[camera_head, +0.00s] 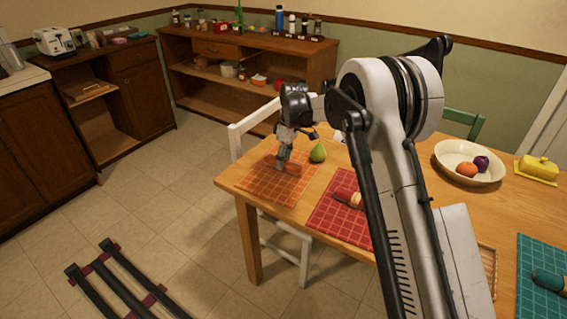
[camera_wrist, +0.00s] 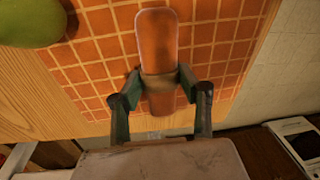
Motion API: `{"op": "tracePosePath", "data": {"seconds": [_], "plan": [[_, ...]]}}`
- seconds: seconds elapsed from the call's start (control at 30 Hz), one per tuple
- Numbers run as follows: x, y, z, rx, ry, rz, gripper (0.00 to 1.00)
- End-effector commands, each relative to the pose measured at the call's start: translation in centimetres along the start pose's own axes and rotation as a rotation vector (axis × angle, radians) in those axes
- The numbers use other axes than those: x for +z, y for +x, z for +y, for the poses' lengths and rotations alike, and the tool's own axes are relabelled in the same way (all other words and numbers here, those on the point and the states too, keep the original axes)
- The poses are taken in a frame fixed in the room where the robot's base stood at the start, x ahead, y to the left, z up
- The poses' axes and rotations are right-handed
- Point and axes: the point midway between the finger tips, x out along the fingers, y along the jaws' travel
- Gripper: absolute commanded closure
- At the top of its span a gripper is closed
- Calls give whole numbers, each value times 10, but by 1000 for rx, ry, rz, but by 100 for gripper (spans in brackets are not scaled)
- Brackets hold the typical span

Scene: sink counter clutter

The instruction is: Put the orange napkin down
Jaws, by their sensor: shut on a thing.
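The orange napkin (camera_wrist: 157,38) is a rolled bundle with a tan ring (camera_wrist: 159,82) around its middle. My gripper (camera_wrist: 160,78) is shut on it at the ring, one finger on each side. In the head view my gripper (camera_head: 284,153) is over the orange checked placemat (camera_head: 256,184) at the table's left end. The placemat also shows behind the napkin in the wrist view (camera_wrist: 222,45). I cannot tell whether the napkin touches the placemat or is slightly above it. In the head view the napkin is small and partly hidden by my gripper.
A green pear (camera_head: 318,153) stands close to the right of my gripper. A red placemat (camera_head: 330,221) with a red rolled napkin (camera_head: 344,195) lies further right. A bowl of fruit (camera_head: 444,149) and a yellow butter dish (camera_head: 537,169) are further along.

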Motion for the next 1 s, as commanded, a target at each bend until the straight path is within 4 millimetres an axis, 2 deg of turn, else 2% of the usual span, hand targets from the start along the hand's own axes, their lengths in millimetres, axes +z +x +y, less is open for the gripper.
{"op": "tracePosePath", "data": {"seconds": [0.07,0.47,0.5,0.63,1.0], "plan": [[0,8,1,0,0,0,91],[1,13,1,0,0,0,91],[1,12,1,0,0,0,61],[1,12,1,0,0,0,44],[0,6,0,0,0,0,44]]}}
